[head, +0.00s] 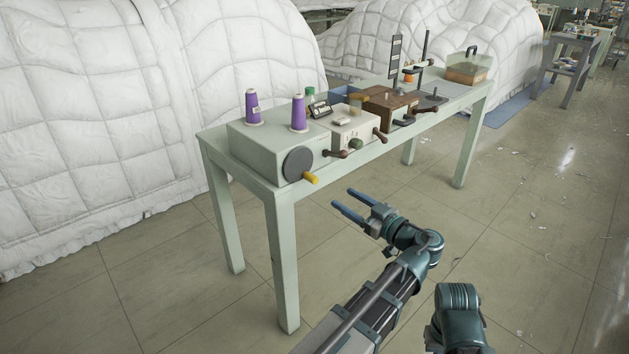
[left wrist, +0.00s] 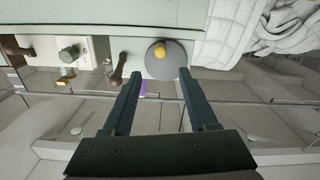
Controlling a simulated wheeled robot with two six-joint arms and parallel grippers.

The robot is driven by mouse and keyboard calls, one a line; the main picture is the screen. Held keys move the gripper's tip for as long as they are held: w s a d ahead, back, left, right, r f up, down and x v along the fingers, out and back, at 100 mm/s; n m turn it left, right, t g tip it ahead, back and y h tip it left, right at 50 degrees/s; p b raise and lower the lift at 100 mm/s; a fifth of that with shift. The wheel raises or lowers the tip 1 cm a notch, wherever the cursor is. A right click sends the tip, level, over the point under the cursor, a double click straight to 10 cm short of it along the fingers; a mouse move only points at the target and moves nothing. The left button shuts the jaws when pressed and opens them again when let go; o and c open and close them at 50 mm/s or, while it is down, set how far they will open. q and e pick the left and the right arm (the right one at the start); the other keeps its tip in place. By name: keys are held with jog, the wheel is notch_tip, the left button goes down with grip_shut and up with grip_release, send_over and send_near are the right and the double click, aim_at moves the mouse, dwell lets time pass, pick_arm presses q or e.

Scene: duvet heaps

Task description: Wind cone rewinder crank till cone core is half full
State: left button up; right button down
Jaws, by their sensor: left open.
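The cone rewinder is a pale green box (head: 262,150) at the near end of the table. Its end carries a dark grey crank disc (head: 298,163) with a yellow handle (head: 311,178). Two purple cones (head: 253,108) (head: 299,114) stand upright on top; how full their cores are I cannot tell. My left gripper (head: 342,198) is open and empty, in front of the table, apart from the handle. In the left wrist view, the disc (left wrist: 176,65) and yellow handle (left wrist: 160,50) lie beyond the fingertips (left wrist: 160,72). My right gripper is not in view.
The pale green table (head: 285,230) also holds a white box (head: 352,128) with brown-handled cranks, a brown wooden box (head: 388,107) and a clear-topped case (head: 466,69). White quilted heaps (head: 90,110) stand behind. The floor in front is open, with small scraps at right.

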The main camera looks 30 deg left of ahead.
aim_at(317, 181)
pick_arm(q)
jog(key=x, duration=1.2)
jog(key=shift+a, duration=0.3)
grip_shut()
